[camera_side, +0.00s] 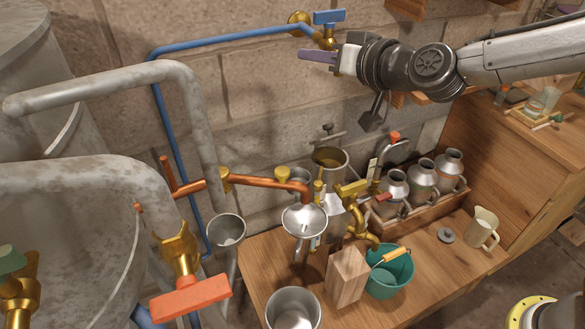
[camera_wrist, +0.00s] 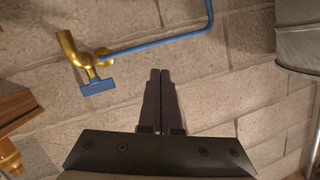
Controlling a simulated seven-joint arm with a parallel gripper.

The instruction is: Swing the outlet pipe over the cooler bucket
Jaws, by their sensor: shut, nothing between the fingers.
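My gripper (camera_side: 302,55) is at the upper middle of the side view, in front of the block wall and just below the blue-handled tap. Its dark fingers are together and empty, as the wrist view (camera_wrist: 160,74) also shows. A copper pipe (camera_side: 262,181), which looks like the outlet pipe, runs right from a brass joint and bends down above a metal funnel (camera_side: 304,222). My gripper is well above it and apart. A teal bucket (camera_side: 388,284) with a yellow grip stands on the bench at lower right; I cannot tell whether it is the cooler bucket.
The blue-handled tap (camera_side: 329,17) and blue pipe (camera_side: 228,41) are close to my gripper; the tap shows in the wrist view (camera_wrist: 97,87). A wooden block (camera_side: 346,277), brass spigot (camera_side: 354,200), metal cans (camera_side: 424,175) and a metal pot (camera_side: 293,309) crowd the bench.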

